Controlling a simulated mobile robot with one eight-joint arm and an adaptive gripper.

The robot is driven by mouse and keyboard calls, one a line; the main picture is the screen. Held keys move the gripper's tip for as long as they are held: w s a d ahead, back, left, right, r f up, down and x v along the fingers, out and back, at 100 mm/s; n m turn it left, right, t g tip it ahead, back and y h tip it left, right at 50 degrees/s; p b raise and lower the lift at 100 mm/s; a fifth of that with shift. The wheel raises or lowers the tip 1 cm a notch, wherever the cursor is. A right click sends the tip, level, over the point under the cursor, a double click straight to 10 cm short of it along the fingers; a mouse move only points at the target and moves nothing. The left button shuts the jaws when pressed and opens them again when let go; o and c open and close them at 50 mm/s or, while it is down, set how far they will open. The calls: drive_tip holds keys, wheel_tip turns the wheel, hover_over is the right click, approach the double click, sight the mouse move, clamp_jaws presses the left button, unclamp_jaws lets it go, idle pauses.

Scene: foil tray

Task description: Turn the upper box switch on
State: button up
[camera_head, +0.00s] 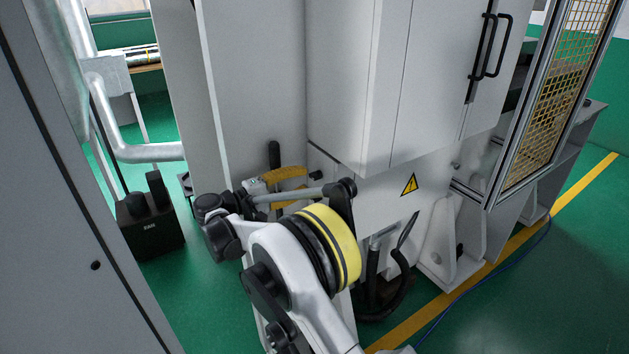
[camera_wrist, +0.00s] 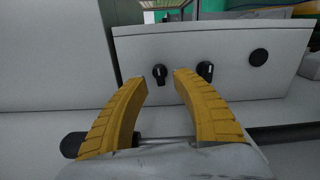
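A pale grey box panel (camera_wrist: 225,92) fills the upper part of the wrist view. It carries two black rotary switches, a left one (camera_wrist: 160,72) and a right one (camera_wrist: 205,70), and a plain round black part (camera_wrist: 259,57) further right. Which switch is the upper one I cannot tell from this view. My gripper (camera_wrist: 160,82) has two yellow ribbed fingers, spread apart with nothing between them. The left switch appears between the fingertips; the right switch is just beyond the right fingertip. Contact is not clear. In the head view my gripper (camera_head: 303,181) is beside the machine, and the switches cannot be made out.
A tall light grey machine cabinet (camera_head: 340,90) stands close behind my gripper. A warning sign (camera_head: 409,184) is on its lower panel. A black box (camera_head: 150,228) stands on the green floor at left. Open floor (camera_head: 540,300) lies at right.

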sight(311, 177)
drive_tip(key=shift+b+x, duration=0.4)
drive_tip(key=shift+x, duration=1.55)
clamp_jaws()
